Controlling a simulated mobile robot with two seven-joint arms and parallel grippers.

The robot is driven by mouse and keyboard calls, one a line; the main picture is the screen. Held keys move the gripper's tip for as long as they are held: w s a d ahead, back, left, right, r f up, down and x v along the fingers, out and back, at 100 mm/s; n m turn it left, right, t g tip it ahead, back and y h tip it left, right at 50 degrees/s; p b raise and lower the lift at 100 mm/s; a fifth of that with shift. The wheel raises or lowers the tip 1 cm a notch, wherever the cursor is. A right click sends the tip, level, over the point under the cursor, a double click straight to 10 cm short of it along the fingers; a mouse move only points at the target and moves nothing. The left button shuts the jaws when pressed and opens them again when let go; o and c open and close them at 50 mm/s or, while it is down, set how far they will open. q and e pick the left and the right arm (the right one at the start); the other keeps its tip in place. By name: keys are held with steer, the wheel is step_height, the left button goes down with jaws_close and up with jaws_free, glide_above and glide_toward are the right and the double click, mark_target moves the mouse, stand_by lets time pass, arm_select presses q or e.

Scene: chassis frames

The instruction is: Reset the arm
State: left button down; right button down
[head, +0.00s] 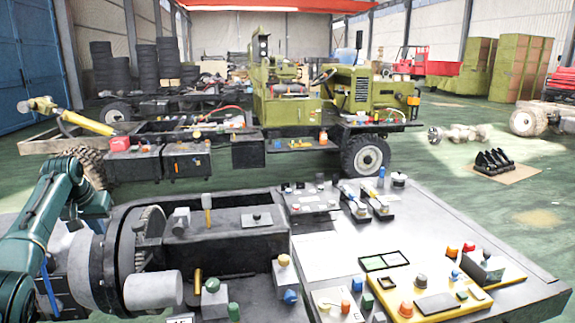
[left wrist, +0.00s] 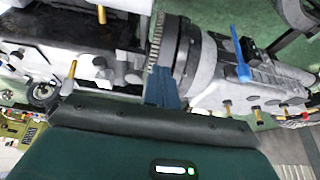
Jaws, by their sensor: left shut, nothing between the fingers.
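My left arm (head: 38,225) is dark teal and comes in from the left edge in the head view, bent at an elbow. My left gripper (head: 97,208) is at the end of it, over the left end of the grey machine assembly with a toothed ring (head: 148,237). In the left wrist view its bluish fingers (left wrist: 163,88) are together and empty, in front of the toothed ring and dark drum. I cannot tell whether they touch it. My right arm and gripper are not in view.
A grey bench panel (head: 320,255) with switches, knobs and a yellow plate (head: 440,300) fills the front right. A green vehicle chassis (head: 330,95) stands behind it. A blue-handled part (left wrist: 240,55) rises close to the drum. Green floor (head: 440,200) is open at the right.

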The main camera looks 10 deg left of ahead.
arm_select(q)
steer(key=s+d+f+m, duration=0.3)
steer(key=s+d+f, duration=0.3)
steer(key=d+f, duration=0.4)
steer(key=s+d+f+m, duration=0.2)
steer(key=s+d+f, duration=0.3)
steer(key=d+f, duration=0.55)
steer(key=s+d+f+m, duration=0.1)
steer(key=s+d+f, duration=0.1)
steer(key=s+d, duration=0.35)
steer(key=s+d+f, duration=0.1)
steer(key=s+d, duration=0.1)
steer(key=s, duration=0.6)
steer(key=s+d+r+h, duration=0.1)
steer(key=s+d+r, duration=0.15)
steer(key=s, duration=0.55)
steer(key=s+d+r+h, duration=0.1)
steer(key=s+d+r, duration=0.15)
steer(key=s, duration=0.45)
steer(key=w+d+f+t+h, duration=0.1)
steer(key=w+d+f+t, duration=0.1)
steer(key=f, duration=0.3)
steer(key=w+d+f+t+h, duration=0.1)
steer(key=w+d+f+t, duration=0.2)
steer(key=f, duration=0.3)
steer(key=shift+d, duration=0.2)
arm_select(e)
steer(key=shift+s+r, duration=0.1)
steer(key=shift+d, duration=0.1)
